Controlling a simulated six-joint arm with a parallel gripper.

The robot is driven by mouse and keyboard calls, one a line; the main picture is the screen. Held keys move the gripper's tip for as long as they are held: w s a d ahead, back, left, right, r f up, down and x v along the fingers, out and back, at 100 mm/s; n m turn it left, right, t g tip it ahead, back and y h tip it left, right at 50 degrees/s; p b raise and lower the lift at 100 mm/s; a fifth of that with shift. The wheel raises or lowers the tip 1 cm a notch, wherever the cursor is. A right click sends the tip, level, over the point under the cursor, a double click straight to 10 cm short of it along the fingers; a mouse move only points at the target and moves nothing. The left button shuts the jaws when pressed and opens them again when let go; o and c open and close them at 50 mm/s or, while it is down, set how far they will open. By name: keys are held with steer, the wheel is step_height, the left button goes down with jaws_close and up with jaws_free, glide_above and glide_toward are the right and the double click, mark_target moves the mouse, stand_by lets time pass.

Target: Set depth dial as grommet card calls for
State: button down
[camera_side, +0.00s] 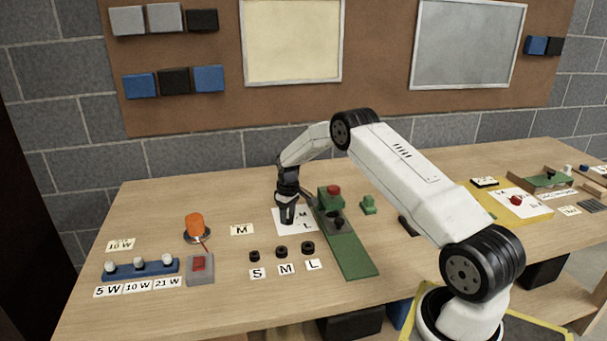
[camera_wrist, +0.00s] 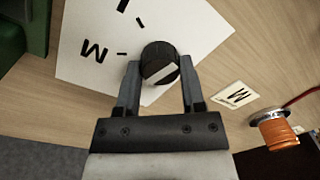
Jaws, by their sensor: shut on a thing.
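The depth dial is a black round knob (camera_wrist: 160,60) with a pale stripe, on a white plate (camera_wrist: 205,22) with tick marks and letters. The fingers partly hide the knob, and I cannot tell which mark the stripe meets. The grommet card (camera_wrist: 237,96) reads M and lies on the table beside the plate, also in the side view (camera_side: 242,230).
A green press (camera_side: 345,245) with a red top stands right of the plate. Several black grommets (camera_side: 282,252) sit by S, M and L labels in front. An orange lamp (camera_side: 195,226), a blue bulb rack (camera_side: 141,268) and a red-button box (camera_side: 200,269) are left.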

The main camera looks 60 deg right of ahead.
mark_target(289, 216)
steer(key=m, duration=0.4)
steer(key=shift+s+m, duration=0.1)
steer(key=shift+m, duration=0.2)
steer(key=m, duration=0.4)
steer(key=shift+m, duration=0.3)
steer(key=shift+c, duration=1)
jaws_free()
steer(key=shift+s+d+r, duration=0.1)
steer(key=shift+r, duration=1.85)
steer(key=shift+s+d+r, duration=0.1)
steer(key=shift+r, duration=1.85)
steer(key=shift+a, duration=0.1)
